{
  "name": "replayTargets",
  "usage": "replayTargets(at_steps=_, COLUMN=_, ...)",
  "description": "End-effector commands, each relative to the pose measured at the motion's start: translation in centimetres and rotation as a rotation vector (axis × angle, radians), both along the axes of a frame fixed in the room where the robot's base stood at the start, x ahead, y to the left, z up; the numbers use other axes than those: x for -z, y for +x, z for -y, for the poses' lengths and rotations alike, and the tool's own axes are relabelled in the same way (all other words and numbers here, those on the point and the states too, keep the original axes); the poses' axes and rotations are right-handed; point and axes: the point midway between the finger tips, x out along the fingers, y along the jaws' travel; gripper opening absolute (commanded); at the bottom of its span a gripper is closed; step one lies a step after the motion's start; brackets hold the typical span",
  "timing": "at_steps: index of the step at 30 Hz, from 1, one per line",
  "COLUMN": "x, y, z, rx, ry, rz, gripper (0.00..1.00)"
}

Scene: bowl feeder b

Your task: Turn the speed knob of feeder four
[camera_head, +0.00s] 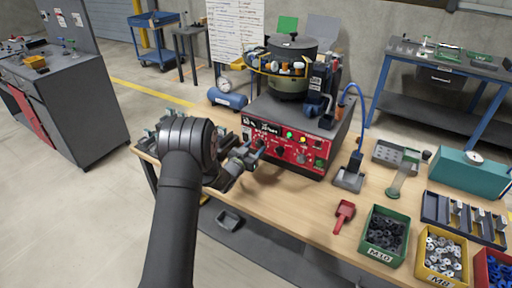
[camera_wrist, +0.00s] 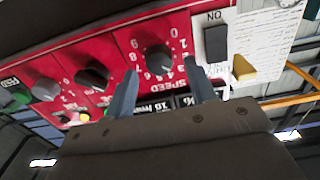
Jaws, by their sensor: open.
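The feeder's red control panel (camera_head: 290,148) faces the front of the bench in the head view, with its bowl (camera_head: 290,82) above. In the wrist view the panel is upside down, and the black speed knob (camera_wrist: 158,60) sits above the word SPEED inside a ring of numbers. My gripper (camera_head: 256,153) is at the left part of the panel, open and empty. In the wrist view its two fingers (camera_wrist: 161,72) lie on either side of the speed knob, with a gap to each side. Whether the tips reach past the knob's face I cannot tell. In the head view the gripper largely hides this knob.
In the wrist view a second knob (camera_wrist: 93,77), a third knob (camera_wrist: 45,89) and a black switch (camera_wrist: 215,43) flank the speed knob. A red scoop (camera_head: 344,214), a green bin (camera_head: 384,237) and a yellow bin (camera_head: 441,254) stand at the bench's right.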

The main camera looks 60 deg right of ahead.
Motion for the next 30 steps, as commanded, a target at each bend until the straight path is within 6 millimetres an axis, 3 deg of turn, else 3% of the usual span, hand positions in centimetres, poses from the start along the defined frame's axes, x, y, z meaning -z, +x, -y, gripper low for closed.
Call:
replayTargets(at_steps=6, x=0.02, y=-0.05, z=1.41, rx=0.000, ry=0.000, rz=-0.001, gripper=0.51)
replayTargets(at_steps=14, x=0.00, y=-0.04, z=1.50, rx=0.000, ry=0.000, rz=-0.001, gripper=0.51)
replayTargets(at_steps=21, x=0.00, y=-0.03, z=1.48, rx=0.000, ry=0.000, rz=-0.001, gripper=0.08)
replayTargets(at_steps=30, x=0.00, y=-0.05, z=1.48, rx=0.000, ry=0.000, rz=0.033, gripper=0.06)
